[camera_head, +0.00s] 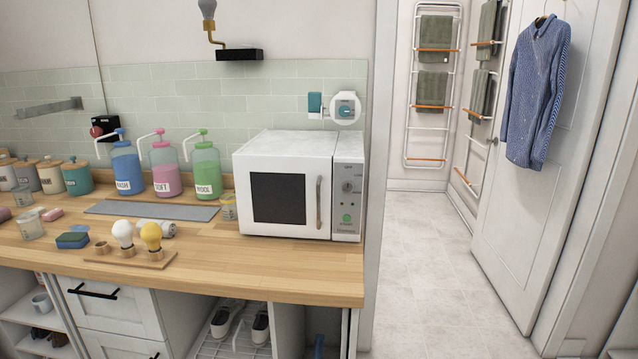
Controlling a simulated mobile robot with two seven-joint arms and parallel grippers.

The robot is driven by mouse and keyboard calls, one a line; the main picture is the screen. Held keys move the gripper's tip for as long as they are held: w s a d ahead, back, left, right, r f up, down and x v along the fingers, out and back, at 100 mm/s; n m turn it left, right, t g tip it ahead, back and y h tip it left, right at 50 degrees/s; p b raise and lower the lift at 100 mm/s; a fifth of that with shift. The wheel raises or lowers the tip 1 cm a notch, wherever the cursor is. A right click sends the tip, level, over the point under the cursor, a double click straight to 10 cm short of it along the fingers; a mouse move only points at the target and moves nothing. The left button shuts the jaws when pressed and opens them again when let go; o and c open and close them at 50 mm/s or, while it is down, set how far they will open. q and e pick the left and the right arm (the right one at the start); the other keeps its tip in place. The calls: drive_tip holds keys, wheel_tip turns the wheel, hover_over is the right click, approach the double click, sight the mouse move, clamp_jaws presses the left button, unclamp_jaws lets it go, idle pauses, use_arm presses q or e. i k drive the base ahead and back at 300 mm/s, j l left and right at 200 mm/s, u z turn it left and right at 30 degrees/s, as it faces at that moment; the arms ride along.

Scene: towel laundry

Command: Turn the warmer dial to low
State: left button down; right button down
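The warmer appears to be the white microwave-like box (290,150) at the right end of the wooden counter. Its door is shut, with a dark window and a vertical handle. A small round grey dial (347,187) sits on the control panel at its right side, above a green round button (347,218). The dial's markings and pointer are too small to read. Neither of my grippers shows in this view.
The wooden counter (250,265) holds blue, pink and green pump bottles (127,168), a grey mat (150,210) and a bulb stand (145,258). A white round wall device (344,108) hangs behind the warmer. The tiled floor (425,270) on the right is clear.

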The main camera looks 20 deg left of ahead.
sight(348, 186)
drive_tip(key=i+l, duration=0.7)
drive_tip(key=l, duration=0.2)
